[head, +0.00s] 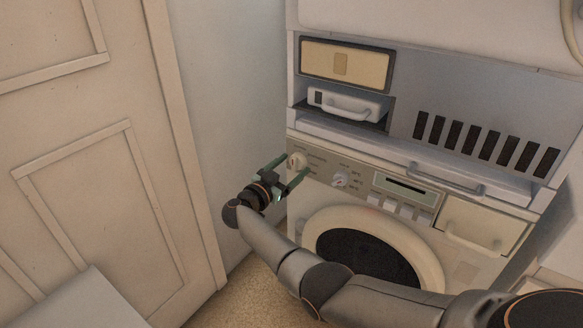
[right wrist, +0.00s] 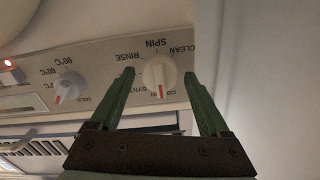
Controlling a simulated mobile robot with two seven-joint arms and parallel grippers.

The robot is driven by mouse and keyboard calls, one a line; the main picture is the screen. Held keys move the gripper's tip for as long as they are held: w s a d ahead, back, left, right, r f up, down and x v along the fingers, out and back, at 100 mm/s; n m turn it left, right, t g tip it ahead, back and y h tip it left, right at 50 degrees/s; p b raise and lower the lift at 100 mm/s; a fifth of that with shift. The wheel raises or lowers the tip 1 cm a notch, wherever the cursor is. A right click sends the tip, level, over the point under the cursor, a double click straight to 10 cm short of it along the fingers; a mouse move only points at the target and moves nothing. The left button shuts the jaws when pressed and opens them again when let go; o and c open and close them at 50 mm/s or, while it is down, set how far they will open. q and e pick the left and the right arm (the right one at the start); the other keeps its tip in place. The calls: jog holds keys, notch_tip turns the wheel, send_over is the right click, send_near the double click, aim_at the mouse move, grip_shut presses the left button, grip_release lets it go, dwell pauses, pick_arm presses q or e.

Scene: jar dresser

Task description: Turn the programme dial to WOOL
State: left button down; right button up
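The programme dial (head: 297,160) is a round cream knob at the left end of the washing machine's control panel. In the right wrist view the dial (right wrist: 159,73) appears upside down, with its red mark towards the bottom of the picture, near lettering starting "CO". SPIN, RINSE and CLEAN are readable around it; I cannot read WOOL. My right gripper (head: 294,163) has green fingers and is open in front of the dial. In the right wrist view its fingertips (right wrist: 160,72) appear either side of the knob, with gaps. My left gripper is not in view.
The temperature dial (head: 340,180) sits to the right on the same panel (head: 322,171). The round door (head: 430,250) is below, partly behind my right arm. A drawer handle (head: 445,178) juts out above the panel. A wall and a panelled door (head: 90,180) stand left.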

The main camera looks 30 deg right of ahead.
jog(key=c, duration=1.2)
